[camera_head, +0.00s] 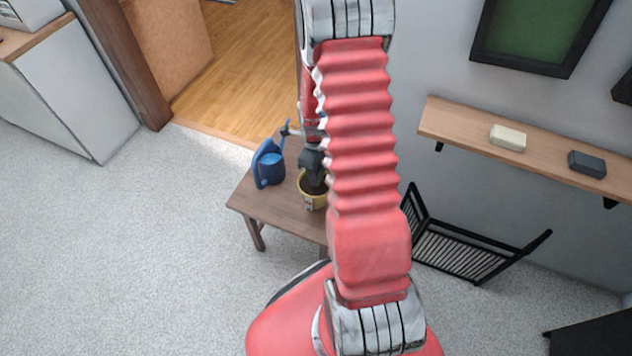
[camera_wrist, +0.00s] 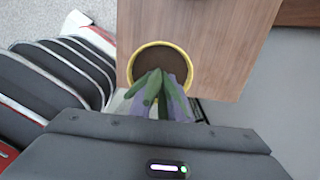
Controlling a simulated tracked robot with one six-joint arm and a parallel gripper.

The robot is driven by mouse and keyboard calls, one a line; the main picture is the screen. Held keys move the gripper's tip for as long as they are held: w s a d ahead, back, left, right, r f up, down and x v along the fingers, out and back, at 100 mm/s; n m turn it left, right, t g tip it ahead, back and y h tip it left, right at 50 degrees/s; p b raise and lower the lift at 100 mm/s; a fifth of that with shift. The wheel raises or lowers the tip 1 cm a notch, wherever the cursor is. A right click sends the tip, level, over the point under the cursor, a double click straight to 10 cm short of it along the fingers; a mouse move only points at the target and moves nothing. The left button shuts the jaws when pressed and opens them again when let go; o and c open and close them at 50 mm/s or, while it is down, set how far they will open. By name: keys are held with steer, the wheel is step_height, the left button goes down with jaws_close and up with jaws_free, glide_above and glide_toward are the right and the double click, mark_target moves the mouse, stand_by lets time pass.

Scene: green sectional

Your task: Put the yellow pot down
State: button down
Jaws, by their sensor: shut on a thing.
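The yellow pot (camera_head: 313,202) shows in the head view at the wooden table, partly hidden by my arm. My dark gripper (camera_head: 313,178) reaches down to its rim and is shut on it. In the wrist view the round yellow rim of the pot (camera_wrist: 134,64) with dark brown filling lies over the wooden tabletop (camera_wrist: 215,45). Green and purple narrow shapes converge at the pot's near side, in front of my gripper's dark body. I cannot tell whether the pot's base touches the table.
A blue watering can (camera_head: 270,165) stands on the table just left of the pot. A black rack (camera_head: 460,250) is right of the table. A wall shelf (camera_head: 460,125) holds a cream block (camera_head: 508,138) and a dark block (camera_head: 587,164). Carpet at left is clear.

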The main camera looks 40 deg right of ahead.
steer(key=shift+f, duration=0.2)
steer(key=shift+f, duration=2.05)
steer(key=c, duration=1.7)
jaws_free()
steer(key=shift+f, duration=0.1)
steer(key=shift+o, duration=0.2)
steer(key=shift+r, duration=6.1)
